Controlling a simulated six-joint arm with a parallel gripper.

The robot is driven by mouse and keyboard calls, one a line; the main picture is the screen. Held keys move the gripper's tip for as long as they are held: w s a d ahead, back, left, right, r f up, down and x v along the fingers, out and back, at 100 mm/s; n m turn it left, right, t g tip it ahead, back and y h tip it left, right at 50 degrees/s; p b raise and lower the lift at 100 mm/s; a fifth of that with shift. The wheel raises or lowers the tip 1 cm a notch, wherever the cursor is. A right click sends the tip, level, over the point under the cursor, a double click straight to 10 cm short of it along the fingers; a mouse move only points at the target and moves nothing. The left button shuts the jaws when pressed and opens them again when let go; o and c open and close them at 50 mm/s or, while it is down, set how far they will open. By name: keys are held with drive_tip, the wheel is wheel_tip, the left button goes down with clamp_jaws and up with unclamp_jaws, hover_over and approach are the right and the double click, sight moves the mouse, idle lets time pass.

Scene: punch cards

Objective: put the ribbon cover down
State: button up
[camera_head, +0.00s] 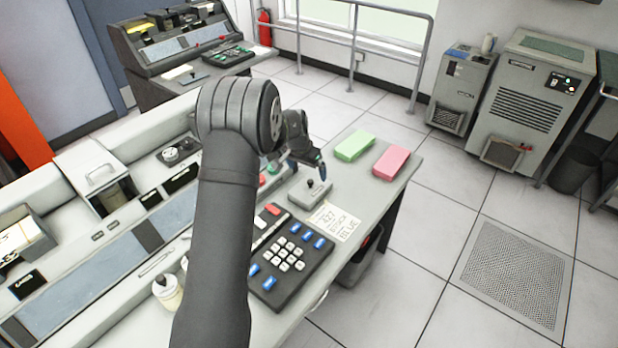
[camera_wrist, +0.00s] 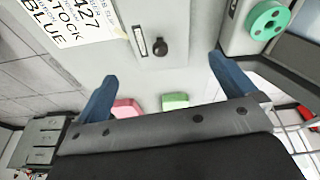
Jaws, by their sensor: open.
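A small grey cover with a black knob on top (camera_head: 308,197), which I take to be the ribbon cover, sits on the desk beside the paper note. In the wrist view its knob (camera_wrist: 158,47) shows beyond and between my fingertips. My gripper (camera_head: 307,170) is just above and behind the cover in the head view. Its blue fingers are spread apart with nothing between them, as the wrist view (camera_wrist: 164,85) also shows. A green spool (camera_wrist: 268,20) shows at the upper right of the wrist view, on the machine. My arm hides part of the machine.
A green card stack (camera_head: 354,145) and a pink card stack (camera_head: 397,161) lie on the desk's right end. A printed note (camera_head: 335,221) and a dark keypad (camera_head: 290,262) lie in front of the cover. A white jar (camera_head: 167,292) stands left of my arm.

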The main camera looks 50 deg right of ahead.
sight(311, 180)
drive_tip(key=shift+v, duration=1.1)
drive_tip(key=x, duration=1.2)
drive_tip(key=shift+f, duration=0.35)
wheel_tip(311, 180, up, 3)
drive_tip(key=shift+f, duration=0.1)
drive_tip(key=shift+r, duration=0.4)
